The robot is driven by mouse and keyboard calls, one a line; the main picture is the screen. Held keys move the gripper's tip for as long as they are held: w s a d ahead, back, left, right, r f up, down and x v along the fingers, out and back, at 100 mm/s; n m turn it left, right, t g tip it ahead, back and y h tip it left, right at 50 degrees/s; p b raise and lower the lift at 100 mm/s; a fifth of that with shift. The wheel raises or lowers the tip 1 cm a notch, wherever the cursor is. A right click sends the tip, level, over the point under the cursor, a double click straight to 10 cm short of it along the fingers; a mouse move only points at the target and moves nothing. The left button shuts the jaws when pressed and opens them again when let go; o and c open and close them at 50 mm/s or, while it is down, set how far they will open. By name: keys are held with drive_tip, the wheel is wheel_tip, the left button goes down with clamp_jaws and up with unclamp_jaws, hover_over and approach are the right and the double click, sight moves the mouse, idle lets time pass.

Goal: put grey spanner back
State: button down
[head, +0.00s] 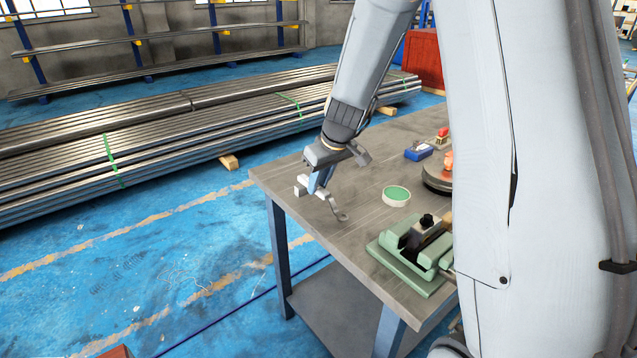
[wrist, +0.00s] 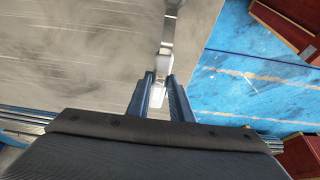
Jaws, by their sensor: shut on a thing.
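The grey spanner (head: 334,207) is at my gripper (head: 318,192) in the head view, near the table's left corner. Its ring end points down to the right. In the wrist view the spanner (wrist: 168,32) runs up the picture from between the fingers of my gripper (wrist: 163,82). My gripper is shut on the spanner around a pale block-like part (wrist: 157,92). I cannot tell whether the spanner touches the table top (head: 365,240).
A green-topped white roll (head: 396,195), a green vice (head: 415,250), a blue box (head: 418,152) and a dark round base (head: 437,178) stand on the table to the right. Bare table lies around the gripper. Steel tube stacks (head: 150,140) lie on the floor behind.

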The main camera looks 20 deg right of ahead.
drive_tip(key=shift+f+b, duration=0.85)
drive_tip(key=shift+b, duration=0.05)
drive_tip(key=c, duration=1)
unclamp_jaws()
drive_tip(key=shift+r, duration=0.15)
drive_tip(key=shift+p+v, duration=1.75)
drive_tip(key=shift+v, duration=1.15)
drive_tip(key=shift+s, duration=0.1)
